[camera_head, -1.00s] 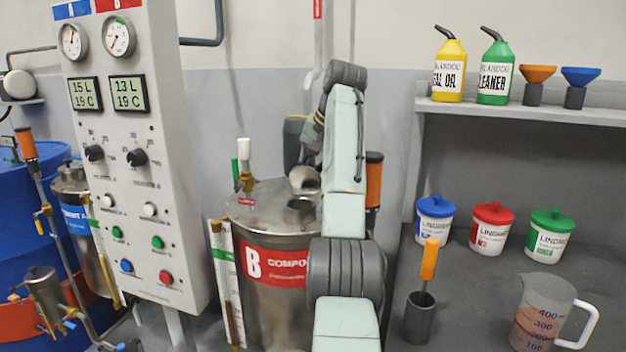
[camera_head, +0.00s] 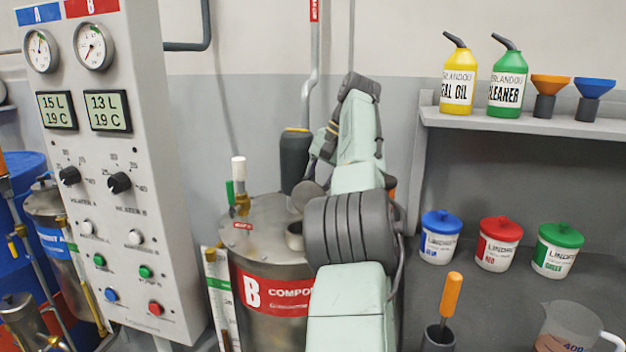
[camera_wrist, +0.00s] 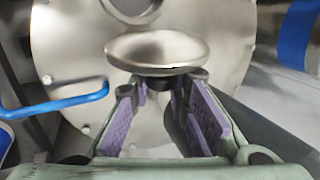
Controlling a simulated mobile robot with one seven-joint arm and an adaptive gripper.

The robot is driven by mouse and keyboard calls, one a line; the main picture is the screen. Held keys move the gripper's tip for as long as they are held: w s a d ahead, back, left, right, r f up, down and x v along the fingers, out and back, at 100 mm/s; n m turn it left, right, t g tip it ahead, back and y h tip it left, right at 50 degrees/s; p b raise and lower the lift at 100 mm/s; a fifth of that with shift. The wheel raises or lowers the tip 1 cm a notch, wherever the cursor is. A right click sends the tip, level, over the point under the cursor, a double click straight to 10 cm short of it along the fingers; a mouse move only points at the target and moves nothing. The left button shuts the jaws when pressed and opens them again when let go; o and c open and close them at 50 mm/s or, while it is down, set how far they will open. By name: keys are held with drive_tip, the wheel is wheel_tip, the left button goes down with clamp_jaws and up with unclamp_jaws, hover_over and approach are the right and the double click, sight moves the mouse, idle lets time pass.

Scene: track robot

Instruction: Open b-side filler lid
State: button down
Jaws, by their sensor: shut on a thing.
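The B component tank (camera_head: 270,265) is a steel drum with a red B label. Its filler lid (camera_head: 307,195) is a round metal disc raised and tilted above the short filler neck (camera_head: 294,236), whose opening shows. In the wrist view the shiny lid (camera_wrist: 155,50) is just beyond my fingertips, with the round filler opening (camera_wrist: 130,6) behind it. My gripper (camera_wrist: 162,92) has purple pads and is shut on the lid's dark underside part; the exact contact is partly hidden. In the head view my arm hides the gripper.
The control panel (camera_head: 120,200) stands to the left of the tank. A white-capped fitting (camera_head: 239,170) rises from the tank top. A blue handle (camera_wrist: 55,100) shows at left in the wrist view. The bench (camera_head: 480,290) at right holds several tubs and a jug.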

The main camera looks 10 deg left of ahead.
drive_tip(key=shift+a+r+p, duration=0.15)
drive_tip(key=shift+p, duration=0.5)
drive_tip(key=c, duration=1.6)
unclamp_jaws()
drive_tip(key=shift+o, duration=0.6)
drive_tip(key=shift+f, duration=0.2)
drive_tip(key=b, duration=0.3)
drive_tip(key=shift+f, duration=0.2)
